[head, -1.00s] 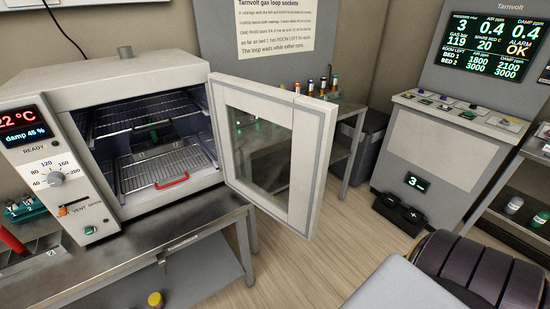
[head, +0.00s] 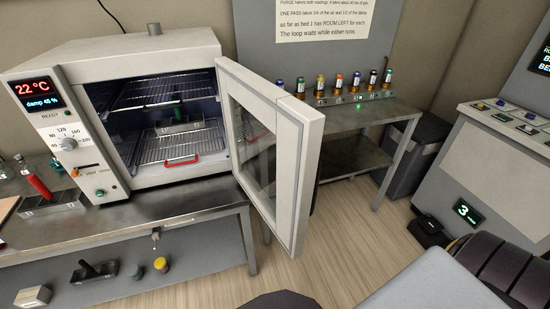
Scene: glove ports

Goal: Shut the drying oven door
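The drying oven (head: 140,55) stands on a steel bench at the left, a pale box with a dark chamber. Its door (head: 308,160) is wide open, swung out from the right side of the opening towards me. The door has a pale frame and a glass window (head: 250,135). Inside are an upper wire shelf (head: 160,92) and a lower rack with a red handle (head: 181,162). Neither of my grippers is in view, and nothing visible touches the door.
The steel bench (head: 130,222) carries a rack (head: 50,205) beside the oven. A side table behind the door holds several capped vials (head: 339,82). A grey console (head: 490,165) stands at the right. Wood floor (head: 335,225) is clear between door and console.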

